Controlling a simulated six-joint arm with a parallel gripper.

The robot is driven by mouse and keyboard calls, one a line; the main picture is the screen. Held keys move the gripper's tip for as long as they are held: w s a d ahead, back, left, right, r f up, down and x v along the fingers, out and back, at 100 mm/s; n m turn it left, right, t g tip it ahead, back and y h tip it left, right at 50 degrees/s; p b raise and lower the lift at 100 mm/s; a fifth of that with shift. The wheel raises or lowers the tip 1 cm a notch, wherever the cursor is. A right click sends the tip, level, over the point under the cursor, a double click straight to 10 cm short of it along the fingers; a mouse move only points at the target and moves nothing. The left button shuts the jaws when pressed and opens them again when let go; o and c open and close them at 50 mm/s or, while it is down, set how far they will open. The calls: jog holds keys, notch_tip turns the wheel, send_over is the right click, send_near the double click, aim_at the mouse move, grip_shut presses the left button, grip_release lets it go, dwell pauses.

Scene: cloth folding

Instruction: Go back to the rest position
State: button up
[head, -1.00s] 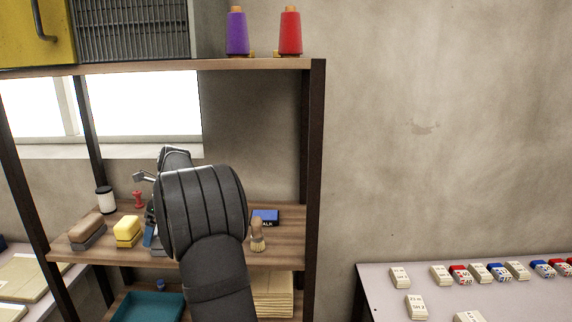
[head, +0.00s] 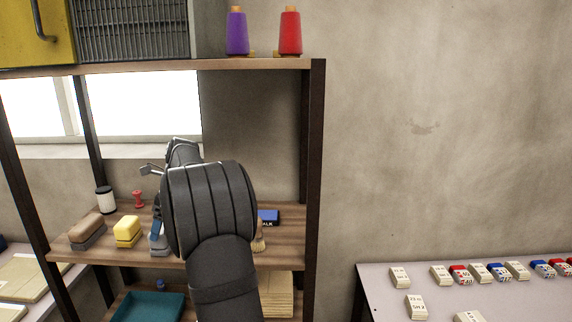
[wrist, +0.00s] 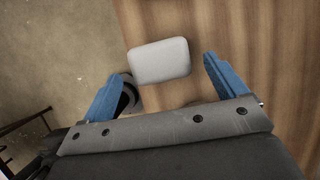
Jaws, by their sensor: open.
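My gripper (wrist: 163,75) is open in the wrist view, its two blue fingers spread apart with nothing between them. A pale grey block (wrist: 160,61) lies on the wooden shelf just beyond the fingertips. In the head view my dark arm stands in front of the middle shelf (head: 285,250) and hides most of the gripper; a blue finger (head: 156,229) shows at its left side. A grey block (head: 159,245) shows partly below that finger.
On the middle shelf are a yellow-topped block (head: 127,231), a brown block (head: 87,231), a white-and-black jar (head: 105,199), a red pin-like object (head: 138,198), a blue box (head: 268,216) and a brush (head: 259,238). A table (head: 384,300) with several small blocks stands at right.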

jog(key=v, duration=0.6)
jog(key=x, duration=1.2)
jog(key=shift+a, duration=0.1)
notch_tip(320, 180, up, 4)
jog(key=shift+f, duration=0.1)
jog(key=d+r, duration=0.7)
jog(key=d, duration=0.5)
jog(key=s+d+f+n, duration=0.1)
jog(key=s+d+f, duration=0.3)
jog(key=d, duration=0.7)
jog(key=s+d+f+n+g, duration=0.1)
jog(key=s+d+f, duration=0.4)
jog(key=d, duration=0.7)
jog(key=s+d+f+n, duration=0.1)
jog(key=s+d+f, duration=0.3)
jog(key=d, duration=0.8)
jog(key=shift+s+d+f+n, duration=0.2)
jog(key=shift+d+f+n, duration=0.1)
jog(key=shift+f, duration=0.45)
